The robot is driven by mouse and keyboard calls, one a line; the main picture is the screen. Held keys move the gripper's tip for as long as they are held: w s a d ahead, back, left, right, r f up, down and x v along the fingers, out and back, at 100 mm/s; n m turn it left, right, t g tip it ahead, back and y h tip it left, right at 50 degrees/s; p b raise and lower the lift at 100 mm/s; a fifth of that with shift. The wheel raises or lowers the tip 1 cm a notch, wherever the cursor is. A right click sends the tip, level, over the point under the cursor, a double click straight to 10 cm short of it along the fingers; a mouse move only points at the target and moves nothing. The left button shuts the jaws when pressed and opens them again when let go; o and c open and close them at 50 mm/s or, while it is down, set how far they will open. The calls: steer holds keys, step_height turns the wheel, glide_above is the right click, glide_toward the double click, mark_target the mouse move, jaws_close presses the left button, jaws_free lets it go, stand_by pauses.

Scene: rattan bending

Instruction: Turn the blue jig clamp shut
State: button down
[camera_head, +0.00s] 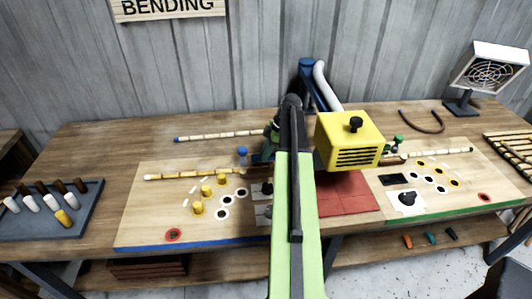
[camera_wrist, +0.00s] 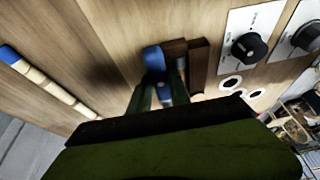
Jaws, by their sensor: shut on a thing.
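The blue jig clamp shows its rounded blue lever (camera_wrist: 155,60) in the wrist view, beside dark brown blocks (camera_wrist: 197,65) on the wooden board. Its blue top (camera_head: 242,152) also shows in the head view, at the back of the left board. My gripper (camera_wrist: 161,88) is shut on the blue lever, one dark green finger on each side. The lower part of the clamp is hidden by my fingers and gripper body. In the head view my arm hides much of the area right of the clamp.
A yellow vented box (camera_head: 350,140) stands right of my arm over a red mat (camera_head: 345,197). Yellow pegs (camera_head: 207,190) and a rattan pole (camera_head: 180,174) are on the left board. Another pole (camera_head: 220,135) lies behind. Black knobs (camera_wrist: 249,47) are near the clamp.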

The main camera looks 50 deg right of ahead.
steer(key=shift+a+m, duration=0.15)
steer(key=shift+m, duration=0.25)
steer(key=m, duration=0.1)
steer(key=m+t+h, duration=0.1)
steer(key=shift+s+a+m, duration=0.15)
steer(key=shift+m, duration=0.25)
steer(key=m+h, duration=0.1)
steer(key=m, duration=0.1)
steer(key=m+h, duration=0.1)
steer(key=m, duration=0.2)
steer(key=shift+a+t, duration=0.2)
steer(key=shift+t, duration=0.2)
steer(key=m+h, duration=0.1)
steer(key=m, duration=0.4)
steer(key=shift+h, duration=0.4)
steer(key=shift+w+m+g+h, duration=0.1)
steer(key=shift+m+g+h, duration=0.2)
steer(key=shift+m, duration=0.8)
steer(key=shift+w+m+g+h, duration=0.15)
steer(key=shift+m+h, duration=0.25)
steer(key=shift+m, duration=0.7)
steer(key=c, duration=1.2)
jaws_free()
steer(key=shift+s, duration=0.1)
